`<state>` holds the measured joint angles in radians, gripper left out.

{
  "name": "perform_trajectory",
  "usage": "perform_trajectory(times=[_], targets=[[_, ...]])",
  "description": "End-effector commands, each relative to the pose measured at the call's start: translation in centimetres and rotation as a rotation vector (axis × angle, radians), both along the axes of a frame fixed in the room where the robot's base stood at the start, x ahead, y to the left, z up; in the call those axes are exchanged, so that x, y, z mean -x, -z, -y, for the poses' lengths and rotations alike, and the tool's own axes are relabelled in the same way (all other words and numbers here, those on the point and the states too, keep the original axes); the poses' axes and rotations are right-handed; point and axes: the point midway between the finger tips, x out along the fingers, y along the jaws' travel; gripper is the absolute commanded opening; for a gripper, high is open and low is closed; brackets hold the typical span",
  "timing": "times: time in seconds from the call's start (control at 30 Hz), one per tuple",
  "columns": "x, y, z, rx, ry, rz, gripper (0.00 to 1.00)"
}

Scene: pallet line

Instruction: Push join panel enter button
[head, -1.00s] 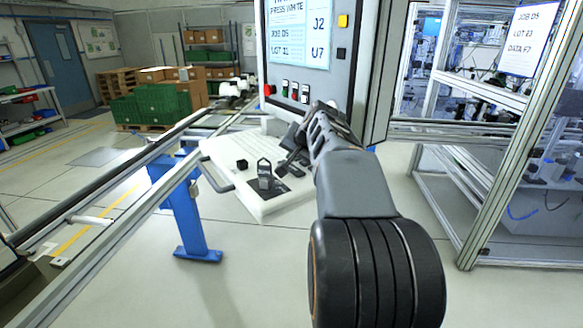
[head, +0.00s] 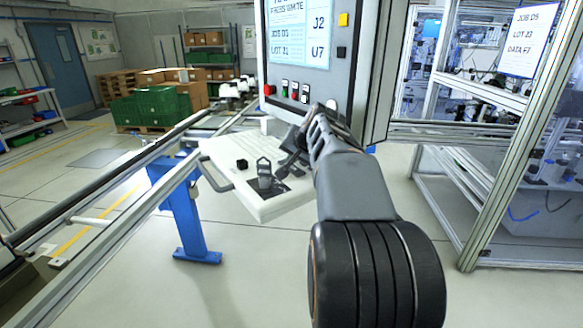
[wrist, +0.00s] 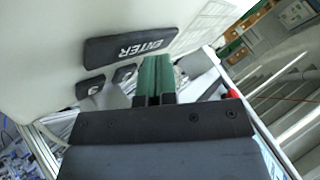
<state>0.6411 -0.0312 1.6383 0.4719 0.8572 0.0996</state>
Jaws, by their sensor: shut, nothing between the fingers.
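The black key marked ENTER (wrist: 130,44) lies on a pale surface in the upper left of the wrist view. My gripper (wrist: 155,78) has its green fingers pressed together, with nothing between them. In that picture the fingertips are just beside the key's lower right edge; I cannot tell whether they touch it. Two smaller black keys (wrist: 90,86) lie near it. In the head view my gripper (head: 284,168) reaches down over the white keyboard shelf (head: 228,178). A dark flat patch (head: 282,187) shows on the shelf; its label is unreadable there.
The grey panel (head: 345,70) with a screen and coloured buttons stands behind the shelf. A small black knob (head: 242,164) and an upright grey loop-topped piece (head: 264,172) stand on the shelf. Conveyor rails (head: 130,190) run at left, and a metal frame (head: 490,190) stands at right.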

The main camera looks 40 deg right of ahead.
Motion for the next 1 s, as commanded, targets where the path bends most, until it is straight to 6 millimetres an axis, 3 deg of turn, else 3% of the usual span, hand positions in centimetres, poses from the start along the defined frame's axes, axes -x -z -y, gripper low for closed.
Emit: perform_trajectory(times=[1.0], targets=[[0.0,1.1,0.0,-0.001,-0.001,-0.002,0.00]])
